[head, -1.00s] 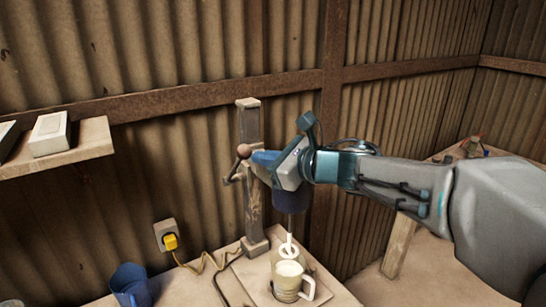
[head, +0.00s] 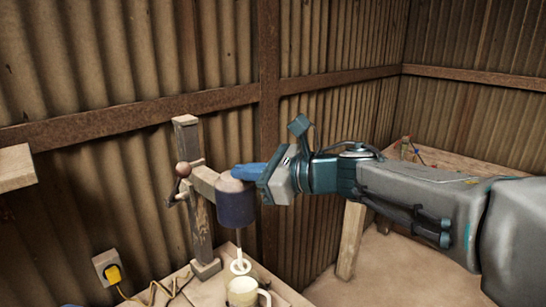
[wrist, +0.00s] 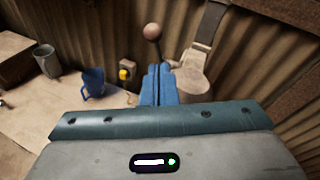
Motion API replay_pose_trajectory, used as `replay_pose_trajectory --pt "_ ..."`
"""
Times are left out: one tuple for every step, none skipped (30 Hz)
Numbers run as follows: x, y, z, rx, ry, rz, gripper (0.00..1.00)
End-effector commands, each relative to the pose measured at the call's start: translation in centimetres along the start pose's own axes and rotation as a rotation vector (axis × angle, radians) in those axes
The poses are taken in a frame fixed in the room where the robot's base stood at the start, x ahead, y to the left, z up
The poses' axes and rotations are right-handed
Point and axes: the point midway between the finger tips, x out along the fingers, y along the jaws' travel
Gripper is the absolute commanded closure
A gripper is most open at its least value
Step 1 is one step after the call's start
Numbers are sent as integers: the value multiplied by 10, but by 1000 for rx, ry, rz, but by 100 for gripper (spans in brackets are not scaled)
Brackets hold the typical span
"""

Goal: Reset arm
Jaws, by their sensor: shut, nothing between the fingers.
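My gripper (head: 246,172) is shut and empty, its blue fingers together. In the head view it is level with the top of the dark blue cylinder (head: 235,207) of the press, overlapping its right upper side; I cannot tell if they touch. In the wrist view the closed fingers (wrist: 158,84) point toward the round knob (wrist: 152,32) of the press lever. The press has an upright post (head: 196,228) with the lever on its left.
A yellow plug (head: 113,274) sits in a wall socket, its cord on the bench. The wrist view shows a blue cup (wrist: 93,82) and a grey mug (wrist: 46,62) on the bench. Corrugated walls stand behind.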

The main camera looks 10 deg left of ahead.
Motion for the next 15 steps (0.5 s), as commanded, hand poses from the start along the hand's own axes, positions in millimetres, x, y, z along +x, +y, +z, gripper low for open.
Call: replay_pose_trajectory --pt "-3 -5 0 35 -4 -30 100" --pt "-6 -10 0 70 -7 -58 100" --pt "-11 -18 0 134 -15 -109 100" --pt "-16 -26 -1 195 -23 -156 100" --pt "-22 -34 -2 269 -34 -209 100" --pt "-33 -47 -5 382 -55 -290 100" --pt "-42 -56 -9 474 -73 -354 100" --pt "-52 -66 -13 573 -96 -422 100" --pt "-67 -76 -20 710 -131 -510 100" --pt "-78 -83 -26 811 -160 -575 100" --pt "-91 -89 -34 913 -192 -640 100" --pt "-107 -95 -44 1049 -238 -723 100" --pt "-119 -98 -53 1151 -275 -784 100" --pt "-131 -100 -62 1253 -315 -844 100" --pt "-148 -101 -76 1389 -373 -924 100"
